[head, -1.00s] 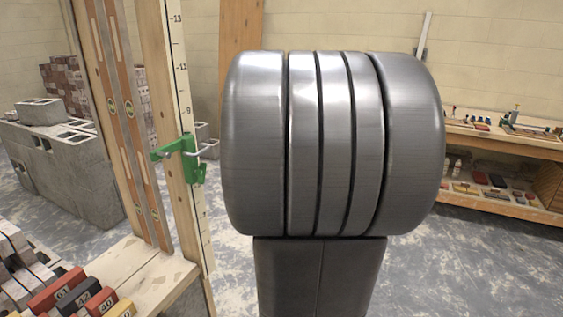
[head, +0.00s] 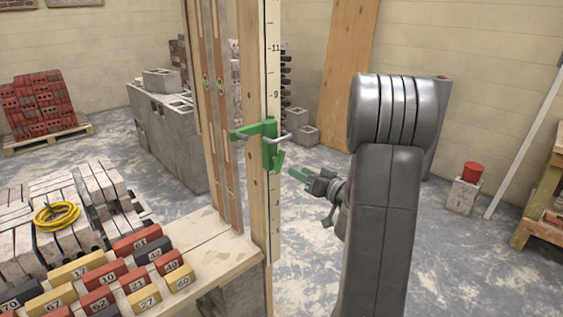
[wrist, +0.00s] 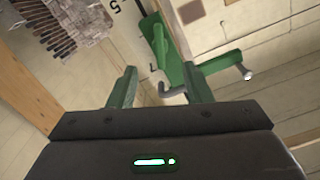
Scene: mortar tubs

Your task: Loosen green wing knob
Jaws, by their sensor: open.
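A green bracket (head: 266,133) is fixed on a wooden post (head: 254,75) with a numbered scale, and a metal rod crosses it. Its lower green winged part (head: 276,158) looks like the wing knob. In the wrist view the bracket (wrist: 180,72) lies beyond the fingers, and a narrow green piece (wrist: 159,40) stands out from it, perhaps a knob wing. A bent metal rod end (wrist: 172,90) shows between the fingertips. My gripper (head: 296,173) has green fingers and is open and empty, right of and slightly below the bracket. It also shows in the wrist view (wrist: 160,84).
A wooden bench (head: 215,253) with several numbered blocks stands at the left. Bricks with a yellow coil (head: 56,215) lie behind them. A grey block wall (head: 168,137) stands beyond. Floor around my gripper looks clear.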

